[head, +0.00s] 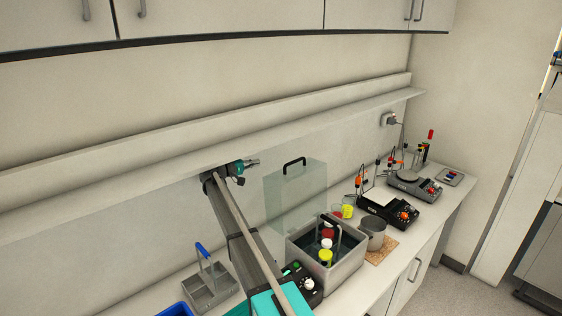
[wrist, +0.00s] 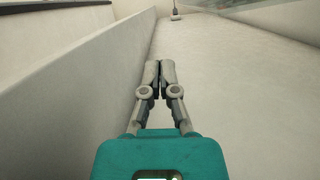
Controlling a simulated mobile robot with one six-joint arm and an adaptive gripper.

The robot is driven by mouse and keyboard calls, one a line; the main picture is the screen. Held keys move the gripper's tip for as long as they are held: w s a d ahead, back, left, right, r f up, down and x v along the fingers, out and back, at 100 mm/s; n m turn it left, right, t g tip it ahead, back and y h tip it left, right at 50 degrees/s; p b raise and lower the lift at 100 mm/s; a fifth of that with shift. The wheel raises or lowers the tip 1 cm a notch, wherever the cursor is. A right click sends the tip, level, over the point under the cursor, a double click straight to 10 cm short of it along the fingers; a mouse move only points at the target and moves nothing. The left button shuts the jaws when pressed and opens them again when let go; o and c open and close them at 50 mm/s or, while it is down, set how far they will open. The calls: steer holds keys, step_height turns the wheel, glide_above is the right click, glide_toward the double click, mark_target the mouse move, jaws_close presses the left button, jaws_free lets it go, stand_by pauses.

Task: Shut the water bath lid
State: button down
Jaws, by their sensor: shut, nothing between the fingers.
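The water bath (head: 347,272) is a grey metal box on the bench in the head view. Its clear lid (head: 285,200) with a black handle (head: 294,163) stands raised, roughly upright, at the back of the bath. Bottles with red, white and yellow caps (head: 326,256) stand inside, by a grey upright handle. My gripper (head: 252,162) is to the left of the lid, near the height of the lid handle and apart from it. In the wrist view my gripper (wrist: 160,64) is shut and empty, with a pale wall surface around it. The wrist view does not show the lid clearly.
A wall shelf (head: 300,136) runs above the bench, close to my gripper. A grey carrier with a blue handle (head: 208,284) stands left of the bath. A metal beaker (head: 373,234), yellow cups (head: 343,211) and black stirrers (head: 388,209) stand to the right.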

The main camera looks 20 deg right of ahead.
steer(key=shift+w, duration=0.15)
stand_by(0.3)
steer(key=shift+d, duration=0.1)
steer(key=d, duration=0.7)
steer(key=s+d, duration=0.1)
steer(key=d, duration=0.2)
steer(key=shift+s+d+f, duration=0.1)
steer(key=shift+d+f, duration=0.15)
steer(key=shift+d, duration=0.05)
steer(key=shift+s+d+b, duration=0.25)
steer(key=shift+s+b, duration=0.05)
steer(key=shift+s, duration=0.45)
